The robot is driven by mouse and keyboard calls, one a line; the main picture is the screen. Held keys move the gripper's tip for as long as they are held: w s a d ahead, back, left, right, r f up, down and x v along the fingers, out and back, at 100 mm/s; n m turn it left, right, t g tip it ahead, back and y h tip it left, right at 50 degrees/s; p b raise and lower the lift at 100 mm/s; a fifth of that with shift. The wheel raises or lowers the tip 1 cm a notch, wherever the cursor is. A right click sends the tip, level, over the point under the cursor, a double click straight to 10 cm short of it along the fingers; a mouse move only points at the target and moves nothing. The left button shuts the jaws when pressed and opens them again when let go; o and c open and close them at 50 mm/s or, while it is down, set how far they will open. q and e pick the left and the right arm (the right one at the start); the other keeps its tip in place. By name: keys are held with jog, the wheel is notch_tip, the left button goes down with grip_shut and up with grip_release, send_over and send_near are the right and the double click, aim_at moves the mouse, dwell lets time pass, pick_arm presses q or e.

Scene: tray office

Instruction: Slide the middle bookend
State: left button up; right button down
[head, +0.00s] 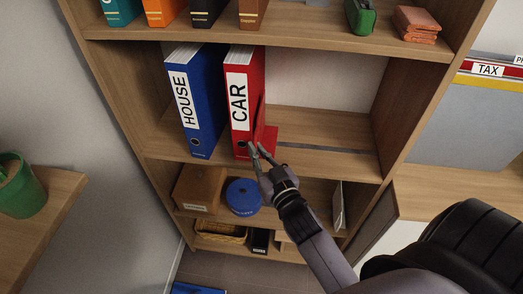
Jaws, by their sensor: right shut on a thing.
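A red bookend (270,137) stands on the middle shelf against the right side of the red CAR binder (240,105). Its flat foot reaches right over the shelf board. The blue HOUSE binder (195,100) stands upright to the left, with a narrow gap between the binders. My right gripper (257,150) is at the shelf's front edge, shut on the bookend's front part. The fingertips hide the exact contact. My left gripper is not in view.
The middle shelf (325,125) is free to the right of the bookend, up to the side wall. The lower shelf holds a brown box (199,188) and a blue round container (243,197). Books stand on the shelf above. A green pot (18,190) is at left.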

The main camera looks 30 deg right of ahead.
jog(key=c, duration=1.7)
grip_release()
jog(key=shift+a, duration=0.1)
jog(key=s, duration=1.2)
jog(key=shift+a, duration=0.3)
jog(key=a+f+g+y, duration=0.1)
jog(key=a+f+g, duration=0.1)
jog(key=f, duration=0.8)
jog(key=a+f+g, duration=0.2)
jog(key=f, duration=0.8)
jog(key=s+a+f+n+g+y, duration=0.1)
jog(key=s+f+g, duration=0.2)
jog(key=s+f, duration=0.55)
jog(key=s+f+n+g, duration=0.1)
jog(key=s+f+g, duration=0.2)
jog(key=f, duration=1.1)
jog(key=s+d+f+g, duration=0.1)
jog(key=s+f+g, duration=0.1)
jog(key=s+f, duration=0.2)
jog(key=s+d+f+g, duration=0.2)
jog(key=s+f, duration=0.2)
jog(key=s, duration=0.4)
jog(key=s+d+f+n+g+h, duration=0.1)
jog(key=s+d+f+g, duration=0.1)
jog(key=s, duration=0.4)
jog(key=shift+d+f+g, duration=0.2)
jog(key=shift+f+g, duration=0.3)
jog(key=shift+f, duration=0.7)
